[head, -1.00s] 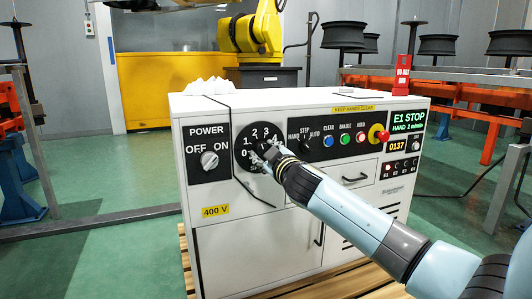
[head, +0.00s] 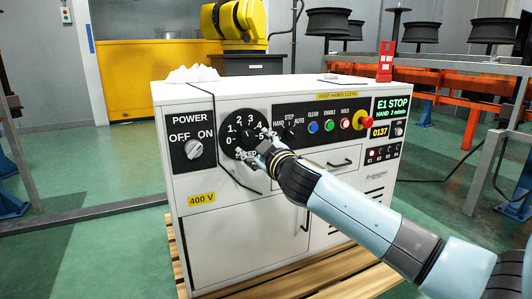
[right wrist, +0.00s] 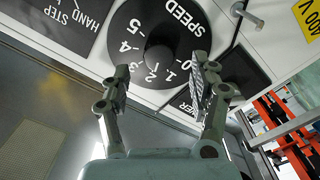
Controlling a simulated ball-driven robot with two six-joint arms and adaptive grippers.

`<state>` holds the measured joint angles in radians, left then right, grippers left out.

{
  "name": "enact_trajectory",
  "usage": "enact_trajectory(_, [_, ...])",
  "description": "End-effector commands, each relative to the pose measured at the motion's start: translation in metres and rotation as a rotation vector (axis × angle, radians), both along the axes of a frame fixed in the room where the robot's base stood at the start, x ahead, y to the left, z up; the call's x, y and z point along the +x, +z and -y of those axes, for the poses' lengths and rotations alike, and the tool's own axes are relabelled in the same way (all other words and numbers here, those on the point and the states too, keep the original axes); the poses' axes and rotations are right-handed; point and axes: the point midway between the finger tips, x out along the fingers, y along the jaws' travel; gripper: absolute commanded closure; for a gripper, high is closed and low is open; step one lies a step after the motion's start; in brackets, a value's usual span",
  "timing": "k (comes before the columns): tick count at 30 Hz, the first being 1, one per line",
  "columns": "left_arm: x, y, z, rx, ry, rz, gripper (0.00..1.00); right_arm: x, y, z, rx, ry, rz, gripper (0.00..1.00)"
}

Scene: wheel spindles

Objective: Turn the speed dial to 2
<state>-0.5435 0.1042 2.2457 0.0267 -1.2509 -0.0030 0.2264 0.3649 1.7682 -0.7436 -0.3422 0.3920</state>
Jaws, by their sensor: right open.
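The speed dial (head: 235,143) is a round black plate with white numbers 0 to 5 on the white cabinet's front, right of the power switch. In the right wrist view the dial (right wrist: 133,22) fills the upper middle, with its dark round knob (right wrist: 160,54) at the centre. Which number the knob points to I cannot tell. My right gripper (head: 257,145) is in front of the dial's lower right part and hides some of its lettering. In the right wrist view its fingers (right wrist: 160,72) are spread on either side of the knob, apart from it. My left gripper is out of view.
The power switch (head: 194,149) is left of the dial. A hand/step/auto selector (head: 291,126), coloured buttons and a red emergency stop (head: 361,120) sit to the right. The display (head: 392,108) reads E1 STOP. A black cable (head: 214,140) hangs beside the dial.

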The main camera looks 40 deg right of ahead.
Motion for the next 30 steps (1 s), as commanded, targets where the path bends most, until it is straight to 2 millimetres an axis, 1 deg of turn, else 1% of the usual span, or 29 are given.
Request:
enact_trajectory(1, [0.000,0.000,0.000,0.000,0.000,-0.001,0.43,-0.013,-0.001,-0.003,-0.003,0.001,-0.004,0.38])
enact_trajectory(6, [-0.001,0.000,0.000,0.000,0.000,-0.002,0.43,-0.048,-0.001,-0.012,-0.001,0.001,-0.002,0.38])
enact_trajectory(9, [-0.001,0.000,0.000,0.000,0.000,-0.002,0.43,-0.062,-0.001,-0.015,-0.001,0.001,-0.002,0.38])
enact_trajectory(12, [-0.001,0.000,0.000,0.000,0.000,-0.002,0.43,-0.071,-0.001,-0.017,-0.001,0.000,-0.002,0.38])
enact_trajectory(16, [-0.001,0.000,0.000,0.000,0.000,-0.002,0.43,-0.075,0.000,-0.018,-0.001,0.000,0.000,0.38])
enact_trajectory(30, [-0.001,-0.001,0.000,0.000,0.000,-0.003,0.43,-0.075,0.000,-0.018,-0.001,-0.001,-0.001,0.38])
